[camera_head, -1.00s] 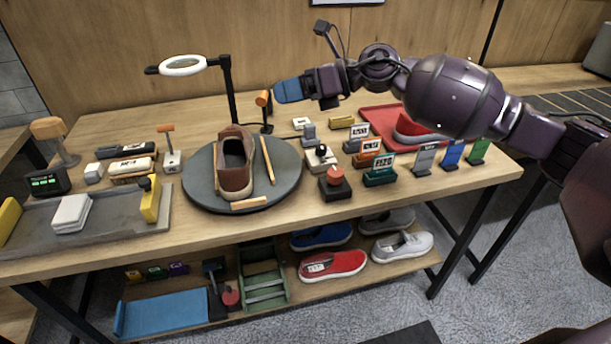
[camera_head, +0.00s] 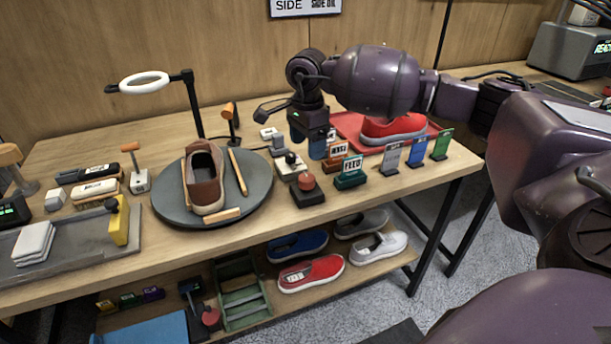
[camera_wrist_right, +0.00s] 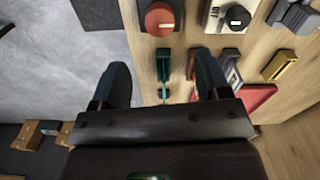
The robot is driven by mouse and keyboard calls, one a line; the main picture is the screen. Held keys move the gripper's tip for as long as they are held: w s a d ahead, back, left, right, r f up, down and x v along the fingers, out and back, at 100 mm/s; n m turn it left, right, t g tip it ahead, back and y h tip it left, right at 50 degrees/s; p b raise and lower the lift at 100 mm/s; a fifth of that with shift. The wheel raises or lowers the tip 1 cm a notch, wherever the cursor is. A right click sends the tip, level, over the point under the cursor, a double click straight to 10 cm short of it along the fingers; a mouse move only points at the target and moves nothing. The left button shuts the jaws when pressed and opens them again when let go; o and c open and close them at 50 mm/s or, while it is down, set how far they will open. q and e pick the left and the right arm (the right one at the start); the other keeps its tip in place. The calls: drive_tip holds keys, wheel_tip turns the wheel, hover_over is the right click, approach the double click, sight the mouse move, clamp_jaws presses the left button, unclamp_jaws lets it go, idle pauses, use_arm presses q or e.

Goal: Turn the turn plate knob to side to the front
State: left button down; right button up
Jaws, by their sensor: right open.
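The round grey turn plate (camera_head: 262,190) bears a brown sneaker (camera_head: 206,180) on the table. To its right stand a red knob (camera_head: 305,181) on a black base and a black knob (camera_head: 290,158) on a white base; I cannot tell which is the turn plate knob. In the right wrist view the red knob (camera_wrist_right: 160,20) shows a pale mark, beside the black knob (camera_wrist_right: 238,17). My right gripper (camera_head: 316,148) points down behind and right of these knobs. Its dark blue fingers are apart, and the gap (camera_wrist_right: 160,82) holds nothing. My left gripper is out of view.
Labelled card stands, including a green one (camera_head: 350,172), crowd the area right of the knobs. A red tray (camera_head: 352,124) with a red shoe (camera_head: 392,128) lies behind them. A ring lamp (camera_head: 145,82) stands back left. Shoes sit on the lower shelf.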

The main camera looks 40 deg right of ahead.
sight(307, 176)
wheel_tip(307, 176, down, 10)
drive_tip(key=shift+r+b, duration=0.2)
drive_tip(key=shift+b, duration=0.2)
drive_tip(key=c, duration=0.9)
